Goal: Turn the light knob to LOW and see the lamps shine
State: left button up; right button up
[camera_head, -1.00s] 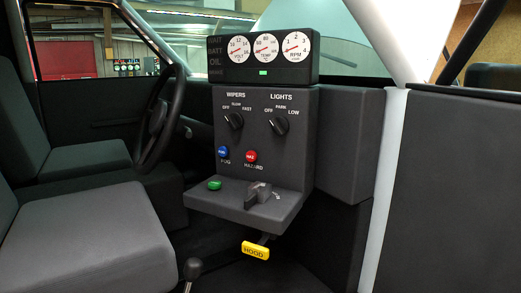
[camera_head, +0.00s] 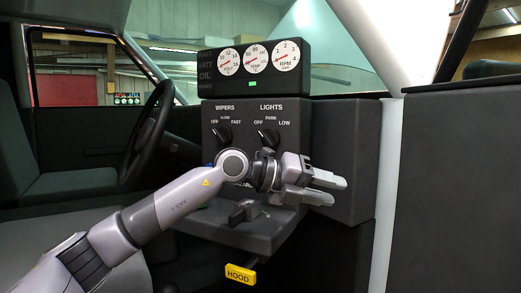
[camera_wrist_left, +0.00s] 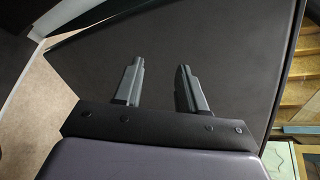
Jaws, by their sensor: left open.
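The light knob (camera_head: 268,138) is a black knob under the word LIGHTS on the dark dash panel (camera_head: 305,128). Its pointer appears to lean up and left, toward OFF; the LOW mark is at its upper right. My left gripper (camera_head: 338,191) is below and right of the knob, apart from it, with its fingers pointing right. It is open and empty; the wrist view shows its two fingers (camera_wrist_left: 160,68) spread before a dark flat panel (camera_wrist_left: 215,35). My left forearm and wrist hide the lower panel buttons. No lamps can be made out. My right gripper is not in view.
The wipers knob (camera_head: 221,135) sits left of the light knob. Gauges (camera_head: 257,59) with a green indicator are above. A steering wheel (camera_head: 151,128) is at left.

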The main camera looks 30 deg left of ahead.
pick_arm(q)
jog(key=a+r+n+t+y+b, duration=0.1)
jog(key=a+r+t+y, duration=0.1)
jog(key=a+r+y, duration=0.45)
jog(key=n+t+y+b, duration=0.2)
jog(key=n, duration=0.1)
send_near(264, 138)
jog(key=w, duration=0.2)
jog(key=x, duration=0.2)
jog(key=p+x, duration=0.1)
jog(key=x, duration=0.3)
jog(key=shift+w+d+f, duration=0.1)
jog(key=shift+w+f, duration=0.2)
jog(key=shift+f, duration=0.15)
grip_shut()
